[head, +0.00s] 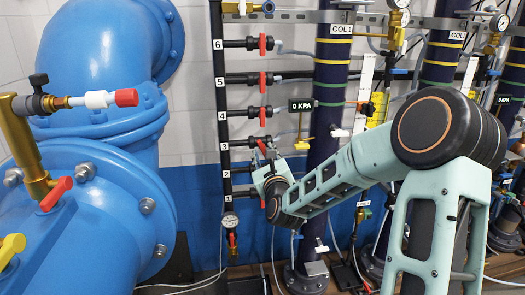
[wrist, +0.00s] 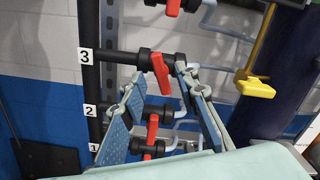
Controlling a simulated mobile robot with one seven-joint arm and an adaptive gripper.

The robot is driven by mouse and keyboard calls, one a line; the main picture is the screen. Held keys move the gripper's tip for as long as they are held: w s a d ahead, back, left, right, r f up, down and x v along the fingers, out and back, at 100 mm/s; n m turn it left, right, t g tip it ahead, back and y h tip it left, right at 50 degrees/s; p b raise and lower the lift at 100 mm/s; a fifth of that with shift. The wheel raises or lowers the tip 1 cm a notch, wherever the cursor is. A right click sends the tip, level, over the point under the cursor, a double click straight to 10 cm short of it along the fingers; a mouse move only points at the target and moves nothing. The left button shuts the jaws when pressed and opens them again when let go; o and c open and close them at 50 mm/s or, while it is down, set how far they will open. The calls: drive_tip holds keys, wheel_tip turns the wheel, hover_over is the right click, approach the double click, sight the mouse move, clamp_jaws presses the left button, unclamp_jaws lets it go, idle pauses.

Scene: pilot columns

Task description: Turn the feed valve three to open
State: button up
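Feed valve three is on the horizontal black branch beside the label 3 in the wrist view. Its red handle (wrist: 160,72) slants across the pipe, hanging below it. In the head view the handle (head: 262,146) shows just above my gripper (head: 265,160). In the wrist view my gripper (wrist: 160,76) is open, one finger on each side of the handle. I see gaps between the handle and both fingers, and nothing is held. The label 3 (wrist: 84,57) is on the black upright pipe.
Valve two's red handle (wrist: 152,130) shows between the fingers, lower down. Another red handle (wrist: 173,7) is above. A yellow lever (wrist: 256,88) is right of the gripper. In the head view, a dark column (head: 328,100) stands right of the valves and large blue pipes (head: 95,60) stand left.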

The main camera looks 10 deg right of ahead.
sight(262, 148)
drive_tip(key=shift+w, duration=1.55)
clamp_jaws()
